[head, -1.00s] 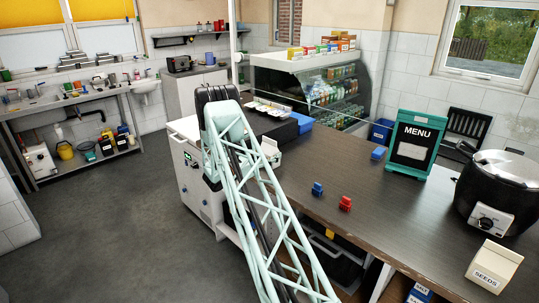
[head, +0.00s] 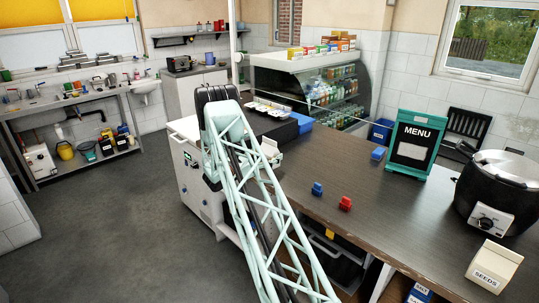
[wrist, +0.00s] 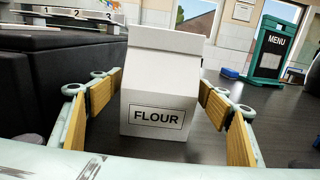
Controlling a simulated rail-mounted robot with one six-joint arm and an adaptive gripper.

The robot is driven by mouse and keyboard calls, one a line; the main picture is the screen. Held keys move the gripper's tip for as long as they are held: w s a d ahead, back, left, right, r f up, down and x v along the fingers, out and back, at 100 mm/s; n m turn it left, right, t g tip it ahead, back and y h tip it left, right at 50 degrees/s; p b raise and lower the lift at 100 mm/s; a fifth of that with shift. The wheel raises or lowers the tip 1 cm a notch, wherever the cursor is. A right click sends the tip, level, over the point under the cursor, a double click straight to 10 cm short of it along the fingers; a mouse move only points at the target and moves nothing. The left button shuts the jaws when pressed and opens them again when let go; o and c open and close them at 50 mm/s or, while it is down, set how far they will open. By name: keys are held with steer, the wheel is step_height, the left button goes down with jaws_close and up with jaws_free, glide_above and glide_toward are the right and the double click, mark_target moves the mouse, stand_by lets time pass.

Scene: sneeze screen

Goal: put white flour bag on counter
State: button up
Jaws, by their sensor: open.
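The white flour bag (wrist: 158,88), labelled FLOUR, is upright in the middle of the wrist view. It appears to stand on the dark brown counter (wrist: 222,150), though its bottom edge is partly hard to judge. My gripper (wrist: 160,92) is open, with one wood-padded finger on each side of the bag and small gaps visible between pads and bag. In the head view my arm's lattice link and dark wrist block the view, and the flour bag cannot be made out clearly. The counter (head: 400,205) runs to the right there.
A dark box (wrist: 62,75) is close left of the bag. The counter's middle is mostly clear.

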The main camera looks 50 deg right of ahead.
steer(key=a, duration=0.4)
steer(key=w+a, duration=0.1)
steer(key=a, duration=0.3)
steer(key=w+a, duration=0.1)
steer(key=a, duration=0.2)
steer(key=shift+a, duration=0.4)
steer(key=shift+s+a+r, duration=0.1)
steer(key=shift+a+r, duration=0.05)
steer(key=shift+r, duration=0.25)
steer(key=s+a+r+m+g+y, duration=0.1)
steer(key=s+a+r+m+y, duration=0.15)
steer(key=s+a+r, duration=0.45)
steer(key=s+a+r+m+y, duration=0.2)
steer(key=s+a+r+m, duration=0.15)
steer(key=a+r, duration=0.65)
steer(key=s+a+r+m+g+y, duration=0.1)
steer(key=s+a+r+m+y, duration=0.2)
steer(key=s+a+r, duration=0.5)
steer(key=s+a+r+m+t+y, duration=0.2)
steer(key=s+a, duration=0.7)
steer(key=a, duration=0.5)
steer(key=s+a+r+m+t+y, duration=0.2)
steer(key=s+a+r+t+y, duration=0.1)
steer(key=s+a, duration=0.6)
steer(key=s+a+r+m+t+y, duration=0.3)
steer(key=s+a, duration=0.6)
steer(key=a, duration=0.9)
steer(key=shift+s+a+r+t+y, duration=0.35)
steer(key=shift+r+y, duration=0.1)
steer(key=shift+y, duration=0.7)
